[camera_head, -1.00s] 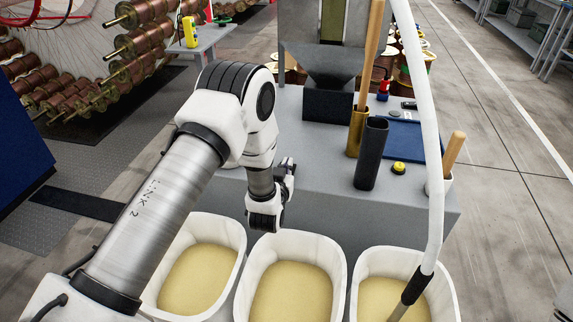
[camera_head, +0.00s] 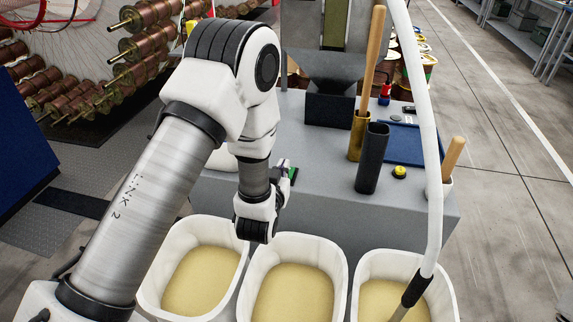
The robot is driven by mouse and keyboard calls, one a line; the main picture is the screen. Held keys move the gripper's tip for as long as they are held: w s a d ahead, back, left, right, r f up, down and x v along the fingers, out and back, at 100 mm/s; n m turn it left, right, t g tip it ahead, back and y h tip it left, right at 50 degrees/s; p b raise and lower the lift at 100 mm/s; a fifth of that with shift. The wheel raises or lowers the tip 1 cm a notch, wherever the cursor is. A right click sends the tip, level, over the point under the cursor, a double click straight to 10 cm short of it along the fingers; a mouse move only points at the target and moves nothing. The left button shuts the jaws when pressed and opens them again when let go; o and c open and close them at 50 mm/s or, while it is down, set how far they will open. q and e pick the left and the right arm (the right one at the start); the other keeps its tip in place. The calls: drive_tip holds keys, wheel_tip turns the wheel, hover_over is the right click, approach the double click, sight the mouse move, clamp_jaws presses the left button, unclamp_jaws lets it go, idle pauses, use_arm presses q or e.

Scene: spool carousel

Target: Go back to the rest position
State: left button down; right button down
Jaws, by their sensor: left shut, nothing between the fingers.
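My left arm comes in from the left and bends over the front of the grey workbench (camera_head: 320,200). My left gripper (camera_head: 287,172) is at the end of its wrist, partly hidden behind it, above the left part of the bench top. It is shut and holds nothing that I can see. My right gripper is not in view.
White tubs of yellowish grain, a left one (camera_head: 232,228), a middle one (camera_head: 338,262) and a right one (camera_head: 448,296), stand before the bench. A black cylinder (camera_head: 371,160), a brass holder (camera_head: 357,138) and a blue tray (camera_head: 405,142) stand on it. A white pole (camera_head: 425,120) rises at right.

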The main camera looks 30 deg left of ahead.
use_arm(q)
drive_tip(key=shift+s+d+r, duration=0.1)
drive_tip(key=shift+s+r, duration=0.15)
drive_tip(key=shift+s, duration=0.2)
